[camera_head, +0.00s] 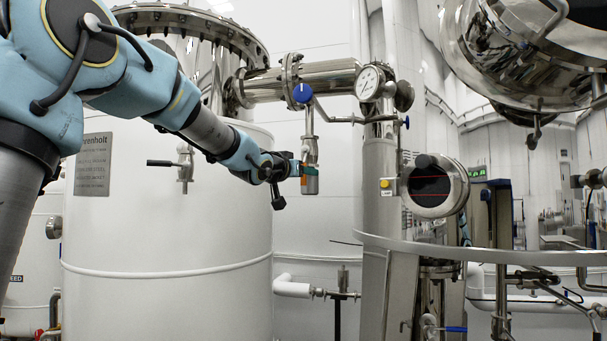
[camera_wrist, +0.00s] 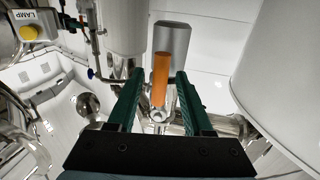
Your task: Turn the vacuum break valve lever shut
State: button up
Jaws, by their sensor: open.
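An orange lever (camera_wrist: 160,80) stands between my two green fingers in the wrist view, with a round metal hub at its lower end and a grey cylinder (camera_wrist: 173,36) behind its upper end. I take it to be the vacuum break valve lever; no label shows. My gripper (camera_wrist: 160,78) is open, one finger on each side of the lever with a gap showing on both sides. In the head view my gripper (camera_head: 308,171) is at the vertical metal fitting below a blue knob (camera_head: 302,93). It partly hides the fitting, and only a little orange shows there.
A large white tank (camera_head: 165,230) stands behind my arm, with a small black-handled valve (camera_head: 184,163) on it. A pressure gauge (camera_head: 369,83) tops the steel column (camera_head: 380,190) to the right. A yellow button (camera_wrist: 28,33) is at the wrist view's upper left.

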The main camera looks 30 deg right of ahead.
grip_shut()
dwell(0.4)
dwell(1.0)
